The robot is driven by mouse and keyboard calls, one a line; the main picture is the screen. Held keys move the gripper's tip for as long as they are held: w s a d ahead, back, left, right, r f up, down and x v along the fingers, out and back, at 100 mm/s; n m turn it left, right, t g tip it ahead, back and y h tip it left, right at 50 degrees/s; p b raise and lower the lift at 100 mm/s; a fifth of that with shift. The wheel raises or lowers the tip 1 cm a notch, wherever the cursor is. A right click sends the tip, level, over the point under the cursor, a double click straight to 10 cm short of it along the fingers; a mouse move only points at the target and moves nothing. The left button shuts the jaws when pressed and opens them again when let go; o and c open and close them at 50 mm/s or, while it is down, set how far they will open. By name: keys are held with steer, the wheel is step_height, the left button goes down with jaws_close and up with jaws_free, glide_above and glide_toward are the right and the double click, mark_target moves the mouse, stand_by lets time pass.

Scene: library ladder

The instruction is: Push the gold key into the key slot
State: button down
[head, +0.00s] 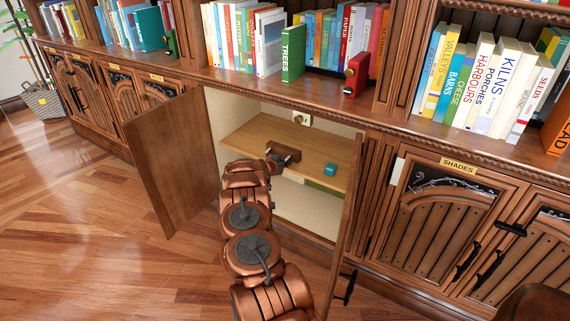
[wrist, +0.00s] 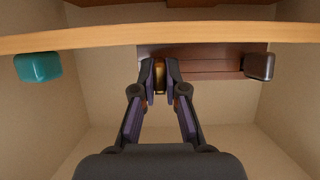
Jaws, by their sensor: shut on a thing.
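My gripper (wrist: 160,75) is inside the open cabinet, its fingers closed on the gold key (wrist: 160,79). Only a narrow gold piece of the key shows between the fingertips. In the head view my gripper (head: 275,163) is mostly hidden by my arm, beside a dark brown wooden piece (head: 288,152) at the shelf. A brown panel (wrist: 208,66) lies behind the fingertips in the wrist view. A small pale plate with a dark mark (head: 301,118) is on the cabinet's back wall; I cannot tell whether it is the key slot.
A teal block (head: 330,169) is on the wooden shelf (head: 262,133), and shows in the wrist view (wrist: 38,67). A dark grey piece (wrist: 259,66) is opposite it. The open doors (head: 172,160) flank my arm. Books, including green TREES (head: 293,54), stand above.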

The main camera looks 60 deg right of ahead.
steer(key=shift+d, duration=0.5)
steer(key=c, duration=1.1)
jaws_free()
steer(key=shift+c, duration=0.2)
steer(key=shift+a, duration=0.1)
steer(key=v, duration=1.1)
steer(key=shift+a, duration=0.4)
steer(key=shift+r, duration=0.15)
